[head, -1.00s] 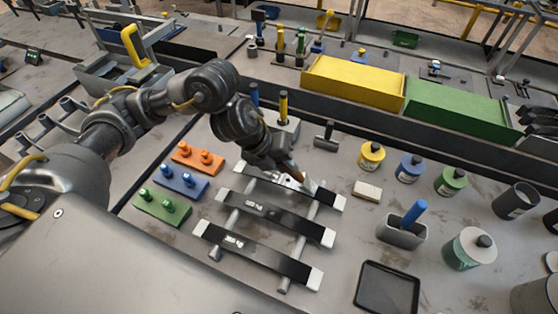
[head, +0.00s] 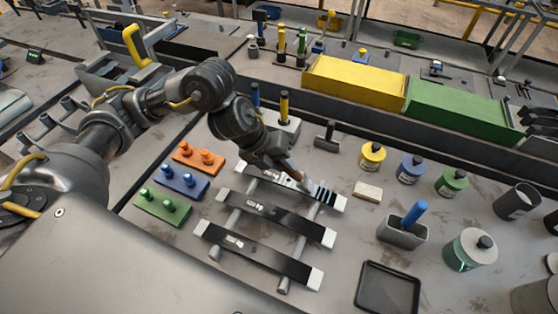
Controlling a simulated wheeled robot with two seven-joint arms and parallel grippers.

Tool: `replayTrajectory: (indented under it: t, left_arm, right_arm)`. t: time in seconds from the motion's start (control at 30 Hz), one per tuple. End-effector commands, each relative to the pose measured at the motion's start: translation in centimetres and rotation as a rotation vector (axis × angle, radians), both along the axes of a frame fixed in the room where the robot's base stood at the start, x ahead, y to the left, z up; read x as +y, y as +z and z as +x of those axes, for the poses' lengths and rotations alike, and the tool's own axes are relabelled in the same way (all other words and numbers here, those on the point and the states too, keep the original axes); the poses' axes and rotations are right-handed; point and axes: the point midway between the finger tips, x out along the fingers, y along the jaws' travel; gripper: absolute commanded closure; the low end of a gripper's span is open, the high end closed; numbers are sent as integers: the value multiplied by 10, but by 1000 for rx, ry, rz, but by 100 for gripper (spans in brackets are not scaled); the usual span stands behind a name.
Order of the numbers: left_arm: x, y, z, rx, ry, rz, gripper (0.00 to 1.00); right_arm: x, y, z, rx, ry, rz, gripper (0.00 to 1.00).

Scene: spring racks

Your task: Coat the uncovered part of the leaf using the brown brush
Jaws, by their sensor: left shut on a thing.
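Three dark leaves with pale ends lie across two grey rails. The farthest leaf (head: 328,196) has light stripes across its right part, and its middle is partly hidden by my left gripper and the brush. The middle leaf (head: 275,217) and the nearest leaf (head: 258,255) are dark, each with small pale marks. My left gripper (head: 284,164) is shut on the brown brush (head: 297,175), above the farthest leaf. The brush tilts down to the right, its pale tip at the leaf; I cannot tell whether it touches. My right gripper is not in view.
Orange (head: 198,157), blue (head: 181,182) and green (head: 162,207) blocks sit left of the leaves. To the right are a beige block (head: 367,191), a grey holder (head: 401,232) with a blue handle, capped jars and a black tray (head: 387,287). Yellow and green bins stand behind.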

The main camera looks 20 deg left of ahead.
Motion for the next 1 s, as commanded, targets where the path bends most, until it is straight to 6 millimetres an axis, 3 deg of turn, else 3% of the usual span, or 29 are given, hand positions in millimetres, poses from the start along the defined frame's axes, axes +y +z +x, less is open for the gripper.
replayTrajectory:
  t: [0.17,0.53,1.0]
  left_arm:
    - [-12,-1,0,-1,-1,-1,99]
    - [-12,3,0,-1,0,0,99]
    - [-15,52,0,-2,0,1,99]
  right_arm:
    - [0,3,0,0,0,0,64]
    - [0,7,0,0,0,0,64]
    - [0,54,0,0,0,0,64]
